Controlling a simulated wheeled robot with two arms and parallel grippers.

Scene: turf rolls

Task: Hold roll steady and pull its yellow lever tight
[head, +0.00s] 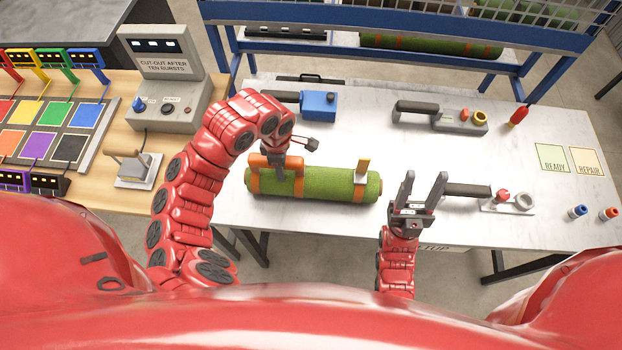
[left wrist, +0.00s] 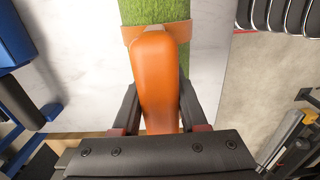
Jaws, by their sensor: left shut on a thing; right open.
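The green turf roll (head: 318,185) lies sideways on the white table, with orange straps around it. An orange handle (head: 268,160) stands on its left end. My left gripper (head: 277,166) is shut on the orange handle; in the left wrist view the handle (left wrist: 156,75) lies between the fingers, with the turf (left wrist: 150,10) beyond. My right gripper (head: 423,190) is open and empty, fingers up, to the right of the roll and apart from the lever.
Behind the roll lies a blue tool (head: 319,105). Grey handled tools lie at the back right (head: 440,115) and front right (head: 490,195). A red bottle (head: 519,116), READY card (head: 552,158) and REPAIR card (head: 587,160) are further right. The wooden bench (head: 125,85) adjoins on the left.

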